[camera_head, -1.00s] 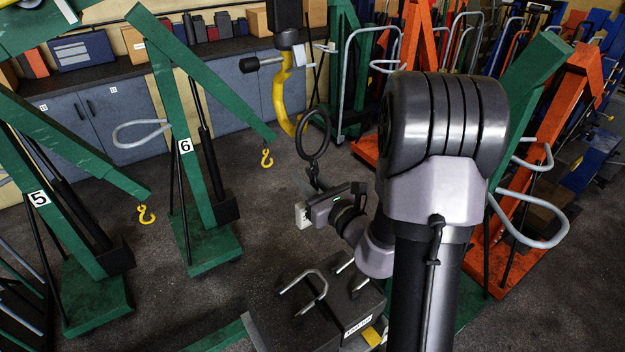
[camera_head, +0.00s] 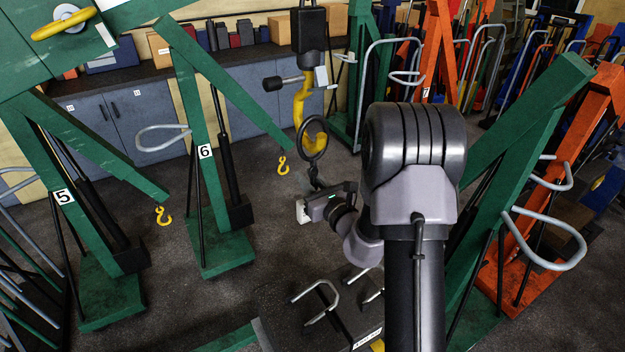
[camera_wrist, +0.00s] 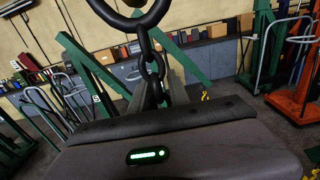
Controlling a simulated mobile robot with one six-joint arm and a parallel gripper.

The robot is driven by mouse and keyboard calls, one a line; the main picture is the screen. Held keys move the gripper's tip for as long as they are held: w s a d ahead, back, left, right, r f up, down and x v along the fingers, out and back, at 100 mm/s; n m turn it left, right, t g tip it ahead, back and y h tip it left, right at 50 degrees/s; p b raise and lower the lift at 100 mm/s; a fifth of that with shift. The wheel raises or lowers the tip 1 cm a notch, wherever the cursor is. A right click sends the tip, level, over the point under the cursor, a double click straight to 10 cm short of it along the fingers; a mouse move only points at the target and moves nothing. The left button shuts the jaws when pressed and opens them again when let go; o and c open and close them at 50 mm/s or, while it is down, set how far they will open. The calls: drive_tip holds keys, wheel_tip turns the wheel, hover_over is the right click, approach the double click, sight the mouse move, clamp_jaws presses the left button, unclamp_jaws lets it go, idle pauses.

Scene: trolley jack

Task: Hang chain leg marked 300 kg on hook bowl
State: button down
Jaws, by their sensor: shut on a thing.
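The big yellow hook (camera_head: 299,104) hangs below a black block, with its bowl at the lower end. The chain leg's large black ring (camera_head: 300,147) overlaps the bowl in the head view, and yellow shows inside it; I cannot tell whether the ring is around the bowl or in front of it. The ring also shows at the top of the wrist view (camera_wrist: 112,17), with dark links (camera_wrist: 151,62) below it. My gripper (camera_head: 310,204) is shut on the chain leg below the ring. A white plate (camera_head: 301,211) shows beside the gripper; no weight marking is readable.
A black handle (camera_head: 273,83) and a grey plate (camera_head: 321,77) stick out beside the hook. Green cranes marked 5 (camera_head: 63,197) and 6 (camera_head: 205,152) stand left with small yellow hooks. A dark block with metal handles (camera_head: 335,325) lies below my arm.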

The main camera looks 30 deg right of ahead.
drive_tip(key=shift+w+f+b, duration=0.4)
drive_tip(key=shift+f+b, duration=0.3)
drive_tip(key=shift+f, duration=0.15)
drive_tip(key=shift+w+f+b, duration=0.45)
drive_tip(key=shift+f+b, duration=0.2)
drive_tip(key=shift+f, duration=0.2)
drive_tip(key=shift+w+f+b, duration=0.4)
drive_tip(key=shift+f+b, duration=0.3)
drive_tip(key=shift+f, duration=0.15)
drive_tip(key=c, duration=1.3)
unclamp_jaws()
drive_tip(key=shift+o, duration=0.7)
drive_tip(key=shift+s, duration=0.1)
